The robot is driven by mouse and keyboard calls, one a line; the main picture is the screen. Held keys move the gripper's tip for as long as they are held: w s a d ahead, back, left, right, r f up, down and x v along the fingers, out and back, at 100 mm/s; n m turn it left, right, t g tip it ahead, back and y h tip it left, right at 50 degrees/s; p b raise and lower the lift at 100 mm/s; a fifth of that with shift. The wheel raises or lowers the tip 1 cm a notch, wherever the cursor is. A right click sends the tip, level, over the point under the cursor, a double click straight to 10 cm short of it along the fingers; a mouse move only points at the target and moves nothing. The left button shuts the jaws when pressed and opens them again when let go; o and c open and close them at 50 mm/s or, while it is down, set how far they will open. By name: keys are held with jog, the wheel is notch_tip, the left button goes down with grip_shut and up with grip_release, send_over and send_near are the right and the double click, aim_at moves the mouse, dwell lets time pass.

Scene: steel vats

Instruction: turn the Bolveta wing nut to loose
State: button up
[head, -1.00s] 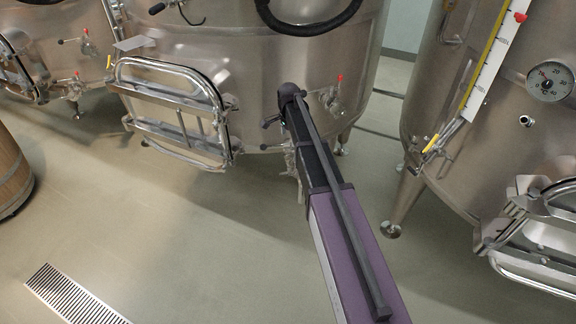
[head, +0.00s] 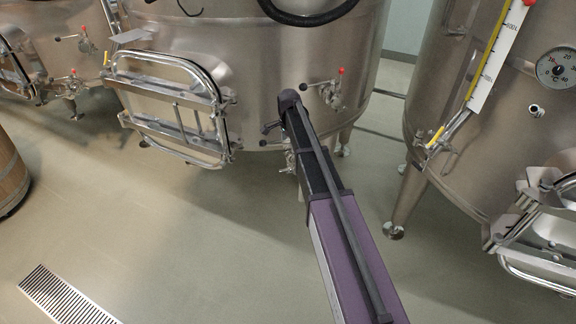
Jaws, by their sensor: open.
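No label reading Bolveta can be read, and I cannot tell for sure which fitting is the wing nut. The middle steel vat (head: 250,60) carries a low hatch door (head: 172,85) with a tubular frame. A small bright fitting (head: 229,97) sits at the door's right edge, too small to make out as a wing nut. My purple and black arm reaches up to the lower front of this vat, right of the hatch. My gripper cannot be made out beyond the arm's dark far end. The arm covers part of the vat's lower wall.
A valve with a red tip (head: 334,92) sits right of my arm's end. The right vat (head: 470,150) has a dial (head: 556,68), a level gauge (head: 497,60) and its own hatch (head: 540,235). A floor drain (head: 65,295) and wooden barrel (head: 10,175) lie left. Floor between is open.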

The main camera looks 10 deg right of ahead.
aim_at(289, 165)
jog(key=shift+f+b, duration=3.95)
jog(key=shift+f, duration=0.25)
